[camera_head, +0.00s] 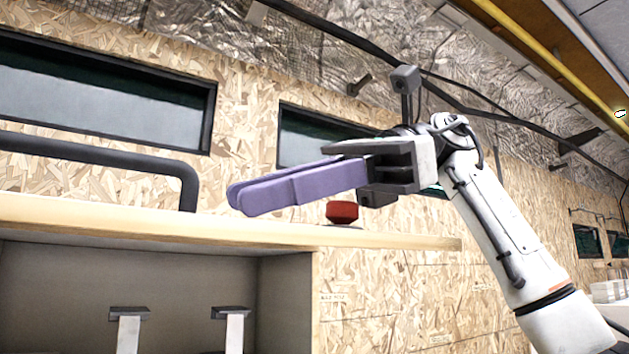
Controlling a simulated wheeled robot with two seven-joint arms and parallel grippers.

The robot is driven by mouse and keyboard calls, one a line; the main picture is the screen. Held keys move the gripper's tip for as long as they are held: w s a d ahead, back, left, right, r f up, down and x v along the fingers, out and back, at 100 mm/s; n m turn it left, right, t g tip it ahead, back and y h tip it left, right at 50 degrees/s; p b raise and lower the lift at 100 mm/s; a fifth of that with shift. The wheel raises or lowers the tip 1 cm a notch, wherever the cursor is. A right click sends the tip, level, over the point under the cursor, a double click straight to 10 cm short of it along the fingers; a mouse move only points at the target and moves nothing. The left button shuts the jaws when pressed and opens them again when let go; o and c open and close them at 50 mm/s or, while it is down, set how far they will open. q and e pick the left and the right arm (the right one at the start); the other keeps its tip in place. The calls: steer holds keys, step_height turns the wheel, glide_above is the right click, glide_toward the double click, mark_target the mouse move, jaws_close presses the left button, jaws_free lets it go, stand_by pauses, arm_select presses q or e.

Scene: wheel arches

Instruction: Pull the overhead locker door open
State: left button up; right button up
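I cannot make out an overhead locker door for sure in this view. My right gripper (240,200) reaches in from the right on a white arm, its purple fingers pointing left. It is in front of the wood-chip wall and above the pale wooden top. The two fingers overlap from this angle, so the gap between them is hidden. I see nothing held in them. My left gripper is not in view.
A pale wooden top (150,222) runs across the left, above a grey recess (190,275) holding two white posts with dark caps. A small red object (342,212) sits near the top's right part. A dark rail (100,150) and windows (100,95) lie behind.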

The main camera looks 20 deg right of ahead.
steer(key=d, duration=0.2)
steer(key=shift+w+d+r, duration=0.1)
steer(key=shift+w+d, duration=0.2)
steer(key=shift+w, duration=0.1)
steer(key=shift+w+d+r, duration=0.25)
steer(key=shift+d+r, duration=0.15)
steer(key=shift+d, duration=0.1)
steer(key=shift+v, duration=0.85)
steer(key=shift+w, duration=0.15)
